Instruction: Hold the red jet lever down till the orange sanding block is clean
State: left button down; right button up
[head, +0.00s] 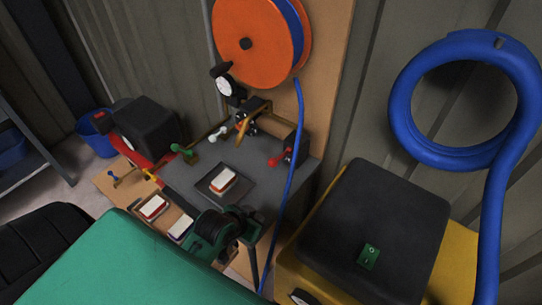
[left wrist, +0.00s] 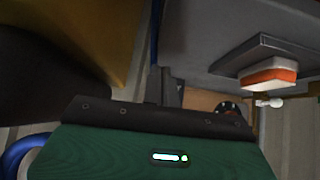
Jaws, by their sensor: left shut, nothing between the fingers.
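The red jet lever (head: 279,159) stands at the right back of the dark bench top, on a dark mount. The orange sanding block (head: 223,180) lies on a dark tray (head: 207,191) mid-bench; its top face looks whitish. The block also shows in the left wrist view (left wrist: 268,73), upside down. My left gripper (head: 246,222) is at the bench's front right, apart from the lever and nearer me than the block. Its dark fingers (left wrist: 169,91) are shut and empty. The red lever cannot be made out in the left wrist view. My right gripper is not in view.
A blue hose (head: 292,150) hangs from the orange reel (head: 259,42) between gripper and lever. Green (head: 182,150) and white (head: 218,133) levers stand left of it. Other blocks (head: 152,207) lie front left. A black-topped yellow cabinet (head: 375,220) stands right.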

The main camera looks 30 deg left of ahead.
aim_at(271, 161)
pick_arm(q)
jog(key=w+a+r+n+t, duration=0.1)
jog(key=w+a+r+t, duration=0.5)
jog(key=w+r, duration=0.4)
jog(key=shift+w+a+r+n+t, duration=0.2)
jog(key=shift+w+r+n+t, duration=0.15)
jog(key=shift+r, duration=0.55)
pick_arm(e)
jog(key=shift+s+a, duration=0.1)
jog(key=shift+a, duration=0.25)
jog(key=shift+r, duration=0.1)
